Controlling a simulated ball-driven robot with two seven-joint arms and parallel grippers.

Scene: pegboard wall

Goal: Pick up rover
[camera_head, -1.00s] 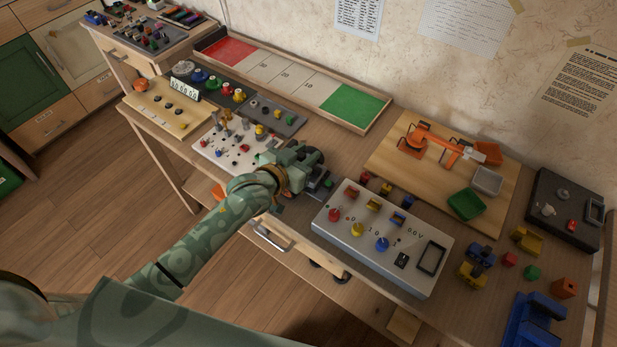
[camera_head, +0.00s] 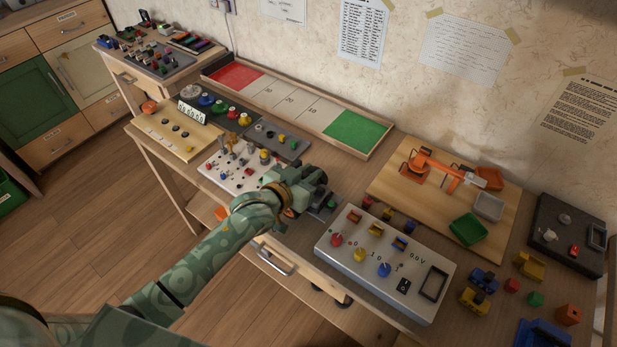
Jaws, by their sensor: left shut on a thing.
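My left gripper (camera_head: 312,180) is over the bench, just left of the white knob box. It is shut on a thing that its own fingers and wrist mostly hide. A dark, low item (camera_head: 324,207) with a small green spot shows beside the fingertips. I cannot tell whether it is the rover, or whether it is the thing held. No rover can be made out for certain elsewhere. My right gripper is not in view.
The white knob box (camera_head: 385,265) stands close to the right of the gripper, and a switch panel (camera_head: 238,172) to the left. A drawer with a handle (camera_head: 272,260) is below. A wooden board (camera_head: 410,200) with an orange arm model (camera_head: 440,168) lies behind right.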

